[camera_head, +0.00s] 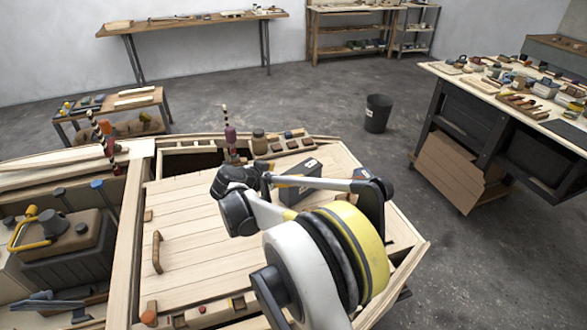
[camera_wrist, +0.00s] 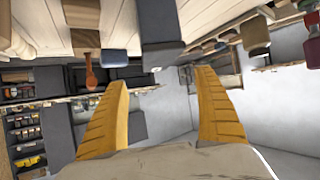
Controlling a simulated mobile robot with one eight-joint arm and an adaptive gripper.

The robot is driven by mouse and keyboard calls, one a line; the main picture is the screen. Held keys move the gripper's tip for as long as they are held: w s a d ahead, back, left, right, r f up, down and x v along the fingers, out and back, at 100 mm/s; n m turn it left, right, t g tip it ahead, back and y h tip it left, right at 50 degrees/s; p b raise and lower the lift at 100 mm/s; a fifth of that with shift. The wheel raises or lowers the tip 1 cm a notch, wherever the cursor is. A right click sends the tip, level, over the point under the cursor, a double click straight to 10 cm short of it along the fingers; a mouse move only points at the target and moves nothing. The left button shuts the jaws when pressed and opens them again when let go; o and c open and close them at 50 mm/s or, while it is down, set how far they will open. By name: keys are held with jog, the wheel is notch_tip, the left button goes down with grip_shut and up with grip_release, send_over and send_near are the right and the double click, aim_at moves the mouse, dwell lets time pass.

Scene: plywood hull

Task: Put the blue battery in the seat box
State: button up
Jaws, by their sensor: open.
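A dark grey box-shaped thing (camera_head: 303,168) stands on the plank deck, partly hidden behind my arm. It may be the battery, but no clear blue shows on it. In the wrist view a dark box (camera_wrist: 160,22) is ahead of and between the fingers, apart from them. My gripper (camera_head: 266,176) is left of the box in the head view, close to it. Its yellow fingers (camera_wrist: 163,105) are open with nothing between them. The plank deck (camera_head: 190,215) with a wooden handle (camera_head: 157,252) looks like a seat lid. I cannot tell which part is the seat box.
A jar (camera_head: 259,143) and small blocks (camera_head: 287,141) line the hull's far edge near a striped post (camera_head: 230,137). A dark unit with a yellow handle (camera_head: 65,240) sits in the left compartment. A bin (camera_head: 377,113) and a cluttered bench (camera_head: 480,85) stand beyond.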

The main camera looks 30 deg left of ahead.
jog(key=v, duration=0.3)
jog(key=shift+s+r, duration=0.1)
jog(key=shift+s, duration=0.05)
